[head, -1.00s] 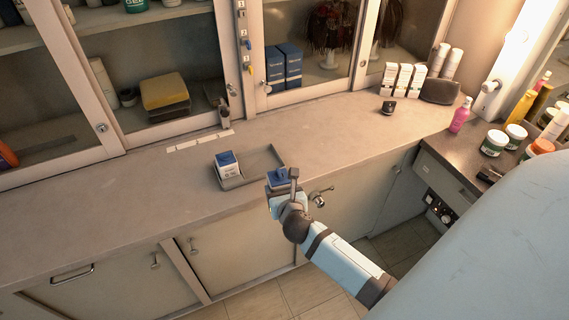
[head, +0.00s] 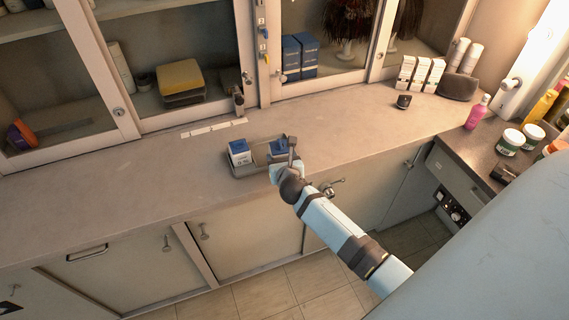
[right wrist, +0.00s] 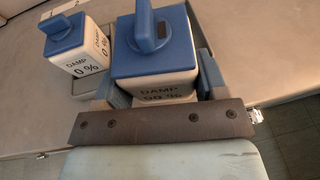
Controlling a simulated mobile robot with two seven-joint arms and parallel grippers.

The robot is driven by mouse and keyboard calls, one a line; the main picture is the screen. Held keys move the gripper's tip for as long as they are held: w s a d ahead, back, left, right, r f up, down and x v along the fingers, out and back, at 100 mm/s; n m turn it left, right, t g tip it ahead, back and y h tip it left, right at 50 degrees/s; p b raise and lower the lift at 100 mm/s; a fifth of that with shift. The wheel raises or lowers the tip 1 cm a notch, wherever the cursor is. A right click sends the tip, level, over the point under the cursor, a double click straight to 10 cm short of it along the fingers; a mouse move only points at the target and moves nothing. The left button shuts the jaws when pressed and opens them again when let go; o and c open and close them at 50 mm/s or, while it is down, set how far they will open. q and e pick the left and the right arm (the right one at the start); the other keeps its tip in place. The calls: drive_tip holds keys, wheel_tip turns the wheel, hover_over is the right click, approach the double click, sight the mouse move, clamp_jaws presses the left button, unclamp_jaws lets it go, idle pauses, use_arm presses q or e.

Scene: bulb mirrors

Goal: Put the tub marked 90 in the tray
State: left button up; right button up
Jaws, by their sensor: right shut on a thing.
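The held tub (head: 278,147) is white with a blue lid and handle. In the right wrist view the tub (right wrist: 153,60) reads DAMP and a partly hidden number that looks like 90 %. My right gripper (head: 281,157) is shut on it, a finger on either side. The tub is over the right part of the grey tray (head: 246,171); I cannot tell whether it touches the tray floor. A second blue-lidded tub (head: 240,153) stands in the tray's left part; in the right wrist view this tub (right wrist: 78,50) reads DAMP 0 %. My left gripper is out of view.
Pale label strips (head: 213,127) lie on the counter (head: 120,190) behind the tray. The counter left of the tray is clear. A dark small object (head: 403,101), white boxes (head: 420,74) and a pink bottle (head: 477,112) stand to the right.

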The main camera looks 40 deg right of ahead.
drive_tip(key=shift+w+a+r+b+x, duration=0.15)
drive_tip(key=shift+r+x, duration=0.1)
drive_tip(key=shift+x, duration=1.05)
drive_tip(key=shift+w+a+r+b+x, duration=0.1)
drive_tip(key=shift+r+x, duration=0.1)
drive_tip(key=shift+x, duration=1.05)
drive_tip(key=shift+w+a+r+b+x, duration=0.15)
drive_tip(key=shift+r+x, duration=0.1)
drive_tip(key=shift+x, duration=1.05)
drive_tip(key=shift+f+b, duration=0.55)
drive_tip(key=shift+f, duration=0.4)
drive_tip(key=o, duration=1)
drive_tip(key=shift+c, duration=0.2)
